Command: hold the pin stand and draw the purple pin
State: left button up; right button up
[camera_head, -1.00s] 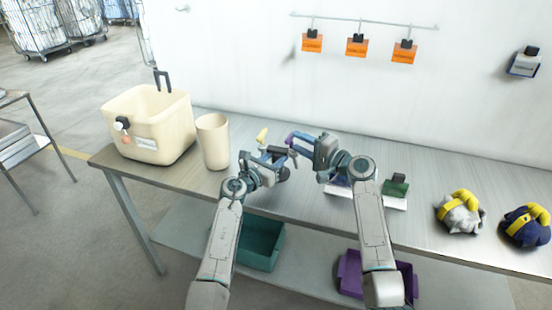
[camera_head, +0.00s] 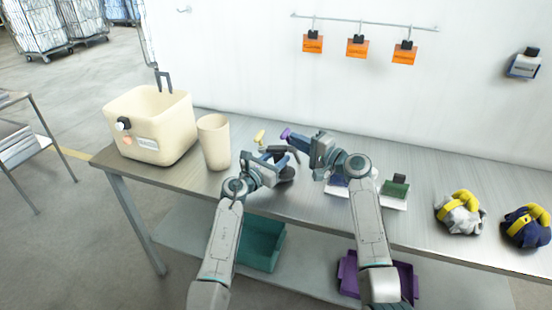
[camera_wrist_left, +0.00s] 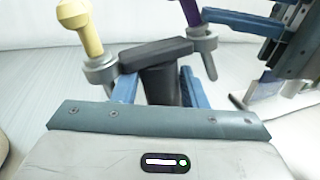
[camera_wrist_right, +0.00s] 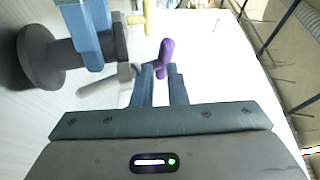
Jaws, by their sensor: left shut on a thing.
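The pin stand has a dark post (camera_wrist_left: 158,82), a dark crossbar and grey ring cups. A yellow pin (camera_wrist_left: 80,22) stands in one cup and a purple pin (camera_wrist_left: 190,12) in the other. My left gripper (camera_head: 274,158) is shut on the post. The round base (camera_wrist_right: 40,57) shows in the right wrist view. My right gripper (camera_wrist_right: 161,68) is at the purple pin, which also shows in the right wrist view (camera_wrist_right: 166,48). Its fingertips lie on either side of the lower purple part. I cannot tell whether they grip it.
A cream cup (camera_head: 214,142) and a cream bin (camera_head: 150,125) stand left of the stand. A green block (camera_head: 396,188) and two yellow-topped bundles (camera_head: 458,214) lie to the right. Teal (camera_head: 260,245) and purple (camera_head: 348,274) crates are below the table.

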jog(key=shift+s+f, duration=0.1)
jog(key=shift+f, duration=0.4)
jog(key=v, duration=1.2)
jog(key=shift+r, duration=0.4)
jog(key=shift+o, duration=0.3)
